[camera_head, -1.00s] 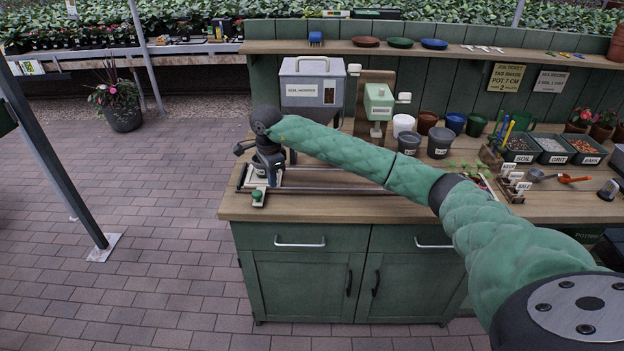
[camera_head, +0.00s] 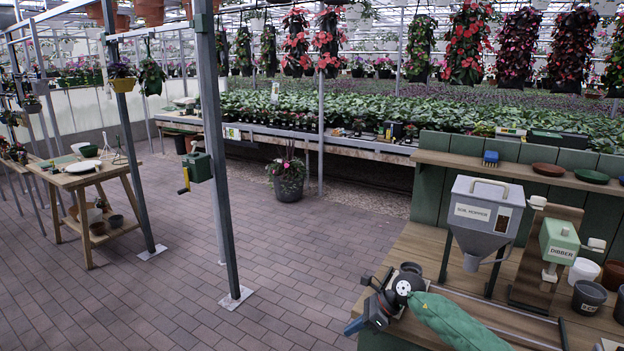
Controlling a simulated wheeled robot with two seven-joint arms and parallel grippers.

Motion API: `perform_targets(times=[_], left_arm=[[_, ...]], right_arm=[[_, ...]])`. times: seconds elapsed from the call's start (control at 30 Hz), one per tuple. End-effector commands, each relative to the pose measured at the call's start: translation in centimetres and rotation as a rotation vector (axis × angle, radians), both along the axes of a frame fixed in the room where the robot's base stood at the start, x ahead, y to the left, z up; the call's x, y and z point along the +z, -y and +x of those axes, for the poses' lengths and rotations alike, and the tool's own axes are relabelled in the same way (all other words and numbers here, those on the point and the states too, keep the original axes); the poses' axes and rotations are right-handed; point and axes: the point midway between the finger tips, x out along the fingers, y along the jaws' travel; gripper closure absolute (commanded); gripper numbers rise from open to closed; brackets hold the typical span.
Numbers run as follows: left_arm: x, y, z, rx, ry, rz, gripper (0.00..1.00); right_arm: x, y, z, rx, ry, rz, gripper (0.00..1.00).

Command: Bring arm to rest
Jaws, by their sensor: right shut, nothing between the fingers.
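My right arm's green sleeve (camera_head: 455,322) comes in from the bottom right, over the wooden potting bench (camera_head: 425,250). My right gripper (camera_head: 356,324) is at the bench's left end, pointing down and left, with a bluish tip. It is shut, and I see nothing held in it. The arm and gripper hide part of the metal rails (camera_head: 500,305) on the bench top. My left gripper is not in view.
A grey soil hopper (camera_head: 484,218) and a green dibber press (camera_head: 558,243) stand on the bench to the right of the gripper. A steel post (camera_head: 217,170) with a green crank box (camera_head: 197,167) stands left. The paved floor between is clear.

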Motion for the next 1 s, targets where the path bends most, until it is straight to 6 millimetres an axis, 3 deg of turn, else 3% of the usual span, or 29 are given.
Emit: perform_targets(times=[0.1, 0.2, 0.43, 0.57, 0.73, 0.87, 1.0], left_arm=[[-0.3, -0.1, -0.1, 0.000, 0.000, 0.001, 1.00], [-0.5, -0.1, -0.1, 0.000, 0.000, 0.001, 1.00], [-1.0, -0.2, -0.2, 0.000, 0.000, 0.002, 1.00], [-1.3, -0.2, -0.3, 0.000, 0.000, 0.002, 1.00], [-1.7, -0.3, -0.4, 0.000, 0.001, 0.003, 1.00], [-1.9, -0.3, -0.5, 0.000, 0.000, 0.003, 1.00], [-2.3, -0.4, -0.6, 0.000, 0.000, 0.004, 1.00]], right_arm=[[-0.9, -3.9, -1.3, -0.123, -0.089, 0.234, 1.00], [-1.2, -6.2, -1.7, -0.246, -0.174, 0.421, 1.00], [-2.4, -7.8, -1.7, -0.582, -0.414, 0.814, 1.00], [-4.5, -6.9, -1.6, -0.803, -0.571, 1.008, 1.00], [-9.0, -4.1, -2.0, -1.126, -0.788, 1.229, 1.00], [-14.1, -1.3, -3.5, -1.397, -0.960, 1.366, 1.00], [-20.8, 1.8, -6.8, -1.715, -1.146, 1.477, 1.00]])
